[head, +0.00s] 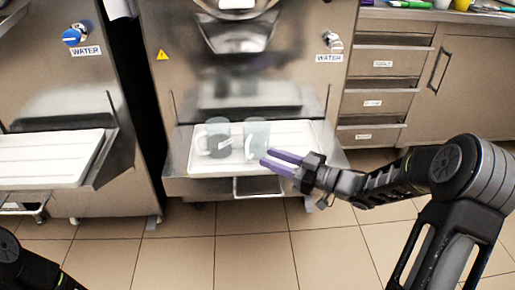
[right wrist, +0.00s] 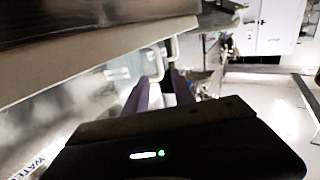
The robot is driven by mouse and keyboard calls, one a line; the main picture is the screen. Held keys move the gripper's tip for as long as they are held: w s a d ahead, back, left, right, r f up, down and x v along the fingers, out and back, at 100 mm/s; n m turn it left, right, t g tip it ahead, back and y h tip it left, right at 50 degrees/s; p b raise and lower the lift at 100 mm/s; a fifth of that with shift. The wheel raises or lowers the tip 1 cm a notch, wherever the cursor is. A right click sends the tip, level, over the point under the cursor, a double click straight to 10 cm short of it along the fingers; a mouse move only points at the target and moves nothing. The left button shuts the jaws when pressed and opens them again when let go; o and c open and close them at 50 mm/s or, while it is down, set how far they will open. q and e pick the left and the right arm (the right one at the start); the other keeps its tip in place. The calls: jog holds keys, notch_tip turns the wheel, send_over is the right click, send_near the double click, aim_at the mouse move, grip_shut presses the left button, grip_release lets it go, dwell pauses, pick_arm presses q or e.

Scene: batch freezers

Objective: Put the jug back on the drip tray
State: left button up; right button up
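Two see-through vessels stand in or over the white drip tray (head: 308,135) of the middle machine. The left one is a greyish jug (head: 218,142) with a handle on its left side. The right one is a clear, upright vessel (head: 256,130), close to my fingertips. My right gripper (head: 274,159) has purple fingers with a gap between them, just in front and to the right of that vessel. In the right wrist view a pale handle-like loop (right wrist: 158,62) shows just beyond the fingers; I cannot tell whether they touch it. My left gripper is out of frame.
Another machine with a white tray (head: 50,158) stands at the left. Steel drawers (head: 385,90) and a counter are at the right. A small bracket (head: 257,187) sits below the middle tray. The tiled floor in front is clear.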

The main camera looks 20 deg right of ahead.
jog(key=shift+s+d, duration=0.4)
jog(key=shift+s, duration=0.05)
dwell(0.6)
